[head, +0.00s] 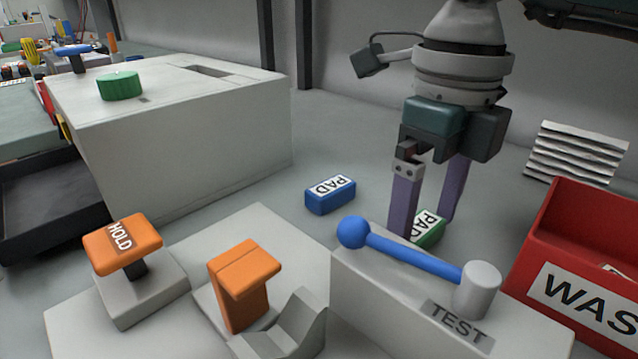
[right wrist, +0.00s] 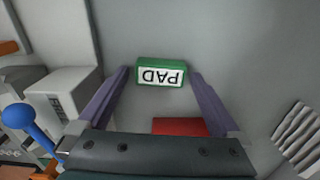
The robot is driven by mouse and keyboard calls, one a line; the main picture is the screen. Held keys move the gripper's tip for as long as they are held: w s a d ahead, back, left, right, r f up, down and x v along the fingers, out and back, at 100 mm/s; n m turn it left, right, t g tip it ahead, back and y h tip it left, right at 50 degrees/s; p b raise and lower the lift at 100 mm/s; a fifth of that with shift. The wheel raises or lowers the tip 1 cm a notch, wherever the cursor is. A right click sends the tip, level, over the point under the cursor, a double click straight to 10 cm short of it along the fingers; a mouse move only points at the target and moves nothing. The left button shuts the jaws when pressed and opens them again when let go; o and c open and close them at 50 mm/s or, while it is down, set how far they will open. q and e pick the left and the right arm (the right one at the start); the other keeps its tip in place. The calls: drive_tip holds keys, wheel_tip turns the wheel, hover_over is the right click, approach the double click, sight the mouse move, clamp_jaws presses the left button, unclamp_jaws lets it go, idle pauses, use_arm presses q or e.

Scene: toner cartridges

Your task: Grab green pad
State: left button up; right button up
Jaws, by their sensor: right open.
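The green pad (head: 428,232) has a white label reading PAD and lies on the grey surface, partly hidden by a finger in the head view. My right gripper (head: 425,225) points down over it with its purple fingers apart. In the right wrist view the green pad (right wrist: 161,73) sits between and just beyond the open fingertips (right wrist: 160,75). No contact shows. A blue pad (head: 330,194), also labelled PAD, lies to the left of the gripper. My left gripper does not show.
A blue-handled lever (head: 415,257) on a TEST block (head: 385,300) stands close in front of the green pad. A red WASTE bin (head: 570,262) is on the right. Orange HOLD (head: 123,243) and another orange piece (head: 243,268) stand front left. A large grey box (head: 190,150) is behind.

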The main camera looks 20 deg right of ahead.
drive_tip(key=c, duration=1.3)
drive_tip(key=shift+o, duration=0.2)
